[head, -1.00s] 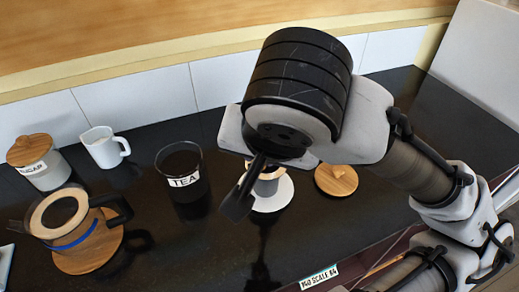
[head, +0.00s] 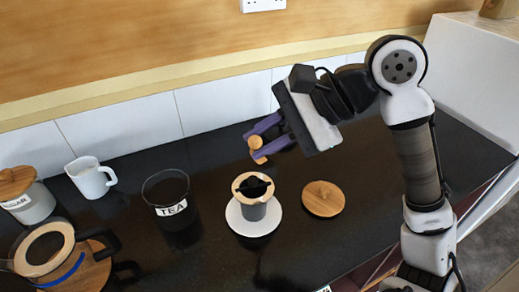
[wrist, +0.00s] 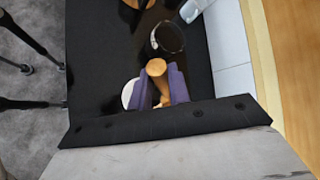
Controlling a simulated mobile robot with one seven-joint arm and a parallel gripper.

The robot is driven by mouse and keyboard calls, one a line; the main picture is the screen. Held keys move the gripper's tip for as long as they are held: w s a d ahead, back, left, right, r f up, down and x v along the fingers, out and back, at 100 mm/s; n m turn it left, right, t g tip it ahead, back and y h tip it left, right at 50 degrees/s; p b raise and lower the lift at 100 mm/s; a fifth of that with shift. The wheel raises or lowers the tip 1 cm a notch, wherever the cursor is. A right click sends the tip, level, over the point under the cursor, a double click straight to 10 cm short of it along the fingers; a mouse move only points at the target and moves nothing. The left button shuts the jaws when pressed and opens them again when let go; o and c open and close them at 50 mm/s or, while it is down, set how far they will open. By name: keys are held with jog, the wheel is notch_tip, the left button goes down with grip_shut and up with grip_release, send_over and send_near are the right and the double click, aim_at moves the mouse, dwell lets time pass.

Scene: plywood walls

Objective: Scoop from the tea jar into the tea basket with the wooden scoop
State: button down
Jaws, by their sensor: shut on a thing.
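My gripper (head: 267,140), with purple fingers, is shut on the wooden scoop (head: 258,150) and holds it above the counter, behind a small cup. The scoop also shows between the fingers in the wrist view (wrist: 156,68). The tea jar (head: 168,202), dark glass labelled TEA, stands open left of the gripper; it also shows in the wrist view (wrist: 168,38). The small grey cup (head: 254,212) with a wooden rim and something black inside sits on a white disc (head: 236,222); it may be the tea basket, but I cannot tell. The scoop's contents are not visible.
A wooden lid (head: 323,199) lies right of the disc. A white mug (head: 91,178), a sugar jar (head: 27,200) and a glass pot with a wooden ring (head: 45,250) stand at the left. The tiled wall (head: 145,128) borders the back. Black counter is clear between the jar and the disc.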

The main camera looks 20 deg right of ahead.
jog(key=shift+s+a+r+n+h, duration=0.4)
jog(key=shift+r+n+h, duration=0.15)
jog(key=shift+n, duration=0.25)
jog(key=s+a+f+n+t+h, duration=0.1)
jog(key=s+a+f+n+h, duration=0.2)
jog(key=n+h, duration=0.3)
jog(key=f+h, duration=0.1)
jog(key=h, duration=0.2)
jog(key=shift+a+t, duration=0.4)
